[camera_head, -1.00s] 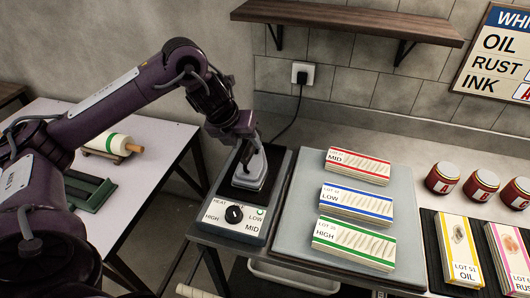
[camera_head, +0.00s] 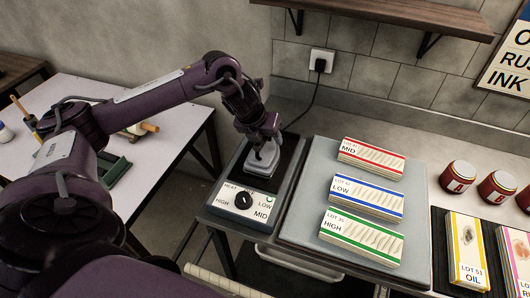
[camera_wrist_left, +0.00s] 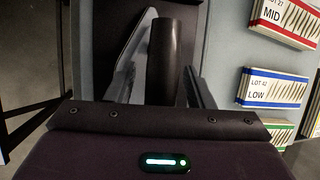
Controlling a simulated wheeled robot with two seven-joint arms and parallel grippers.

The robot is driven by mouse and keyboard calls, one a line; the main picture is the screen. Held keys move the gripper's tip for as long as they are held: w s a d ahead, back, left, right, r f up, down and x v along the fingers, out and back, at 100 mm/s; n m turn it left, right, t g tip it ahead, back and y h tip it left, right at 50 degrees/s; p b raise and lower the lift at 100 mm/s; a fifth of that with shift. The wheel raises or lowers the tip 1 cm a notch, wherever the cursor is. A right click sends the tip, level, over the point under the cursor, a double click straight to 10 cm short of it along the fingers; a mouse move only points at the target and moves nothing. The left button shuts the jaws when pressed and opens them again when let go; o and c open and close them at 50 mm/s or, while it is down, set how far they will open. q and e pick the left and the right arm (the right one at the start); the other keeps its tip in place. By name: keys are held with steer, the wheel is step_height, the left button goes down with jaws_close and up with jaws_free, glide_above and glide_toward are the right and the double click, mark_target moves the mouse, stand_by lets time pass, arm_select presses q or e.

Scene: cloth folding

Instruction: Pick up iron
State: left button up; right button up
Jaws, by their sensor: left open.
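The iron (camera_head: 261,160) is light grey at its base and stands on the dark pad of the heat station (camera_head: 236,205), with the dial at the front. My left gripper (camera_head: 263,139) points down over the iron from behind and hides much of its upper part. In the left wrist view, the iron's dark handle (camera_wrist_left: 163,62) stands between the open fingers, with a light grey part of the iron beside it. I cannot tell whether a finger touches the handle. My right gripper is not in view.
A grey board (camera_head: 302,215) right of the station holds packs marked MID (camera_head: 371,158), LOW (camera_head: 367,196) and HIGH (camera_head: 360,238). Red jars (camera_head: 497,187) stand farther right. A wall shelf (camera_head: 390,14) hangs above. A cord (camera_head: 312,105) runs from the wall socket (camera_head: 321,62).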

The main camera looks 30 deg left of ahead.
arm_select(q)
steer(key=shift+f, duration=0.2)
stand_by(0.5)
jaws_close()
stand_by(0.3)
stand_by(1.0)
steer(key=shift+w+r, duration=0.1)
